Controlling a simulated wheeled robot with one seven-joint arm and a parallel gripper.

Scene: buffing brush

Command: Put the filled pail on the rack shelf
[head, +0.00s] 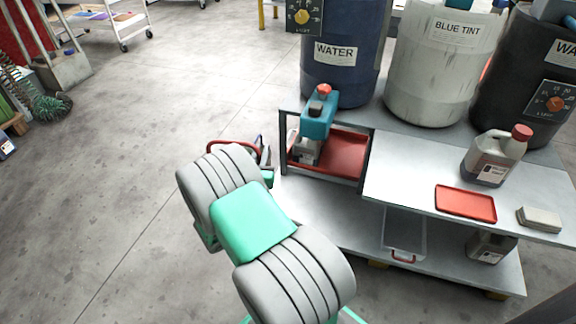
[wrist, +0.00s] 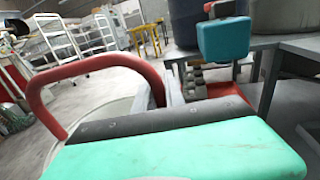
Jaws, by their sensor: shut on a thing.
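My gripper (head: 264,168) is mostly hidden behind my arm in the head view; its dark edge and green casing fill the bottom of the wrist view. It is shut on the pail by its red handle (wrist: 95,68). The pail's pale rim (wrist: 68,150) shows below the handle in the wrist view; its contents are hidden. In the head view only the red handle (head: 228,147) shows past my arm, left of the rack. The metal rack has an upper top (head: 400,180) and a lower shelf (head: 335,222), with bare room on its left part.
A teal dispenser (head: 319,122) stands over a red tray (head: 347,155) in the rack's left bay. Tanks, a jug (head: 495,158), a red tray (head: 465,203) and a grey block (head: 540,218) are on top. A clear bin (head: 404,238) and another jug (head: 490,246) occupy the lower shelf.

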